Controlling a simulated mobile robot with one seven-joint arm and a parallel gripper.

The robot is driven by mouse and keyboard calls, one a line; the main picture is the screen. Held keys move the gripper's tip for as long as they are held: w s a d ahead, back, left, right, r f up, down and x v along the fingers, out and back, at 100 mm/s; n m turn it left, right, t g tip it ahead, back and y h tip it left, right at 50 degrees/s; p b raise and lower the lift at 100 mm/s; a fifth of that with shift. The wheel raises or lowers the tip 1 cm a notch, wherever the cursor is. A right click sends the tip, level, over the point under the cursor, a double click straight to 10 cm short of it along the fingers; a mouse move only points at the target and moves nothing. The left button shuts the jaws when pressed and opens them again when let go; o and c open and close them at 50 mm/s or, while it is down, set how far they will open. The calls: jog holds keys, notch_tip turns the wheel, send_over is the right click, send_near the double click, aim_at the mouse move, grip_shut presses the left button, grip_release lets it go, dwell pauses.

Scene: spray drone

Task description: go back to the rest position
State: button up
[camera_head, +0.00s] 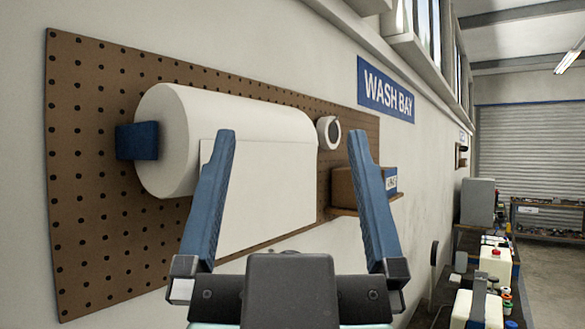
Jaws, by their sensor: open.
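My gripper (291,146) is in the lower middle of the head view. Its two blue fingers stand upright and wide apart, with nothing held between them. A large white paper roll (225,120) hangs on the brown pegboard (90,215) behind the fingers, with a sheet hanging down from it. I cannot tell the distance from the fingers to the roll.
A white tape roll (328,133) and a cardboard box (343,187) on a small shelf are at the pegboard's right. A blue WASH BAY sign (386,89) is on the wall. A bench with white containers (495,262) runs along the right. Floor (548,275) shows clear at far right.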

jog(key=shift+s+r, duration=0.45)
jog(key=shift+r, duration=0.05)
notch_tip(320, 180, down, 4)
jog(key=b, duration=0.3)
jog(key=shift+b, duration=0.4)
